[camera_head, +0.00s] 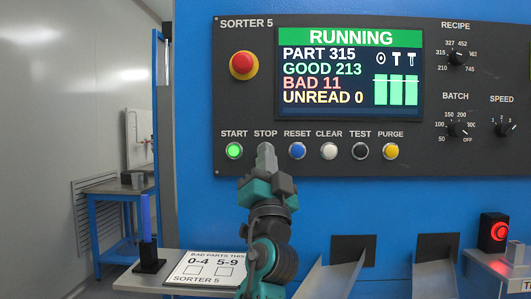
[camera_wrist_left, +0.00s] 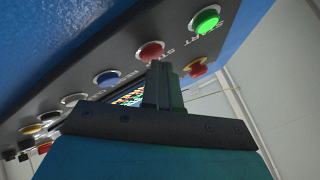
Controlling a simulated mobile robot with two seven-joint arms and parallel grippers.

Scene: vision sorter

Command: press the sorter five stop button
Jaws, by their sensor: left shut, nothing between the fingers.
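The Sorter 5 panel (camera_head: 320,180) shows RUNNING on its screen (camera_head: 348,72). In the head view the STOP label (camera_head: 265,133) stands just above my left gripper (camera_head: 266,155), which hides the stop button there. In the left wrist view the red stop button (camera_wrist_left: 150,50) shows just beyond the shut fingertips of my left gripper (camera_wrist_left: 161,76). The fingers hold nothing. I cannot tell whether the tips touch the button. The green start button (camera_head: 234,151) is lit to its left; it also shows in the left wrist view (camera_wrist_left: 205,18).
The blue reset button (camera_head: 297,151) sits close to the right of my gripper, with several more buttons beyond. A red emergency button (camera_head: 243,66) is at upper left. Below are a table with a bad-parts sign (camera_head: 205,268), a scanner stand (camera_head: 148,264) and metal chutes (camera_head: 330,275).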

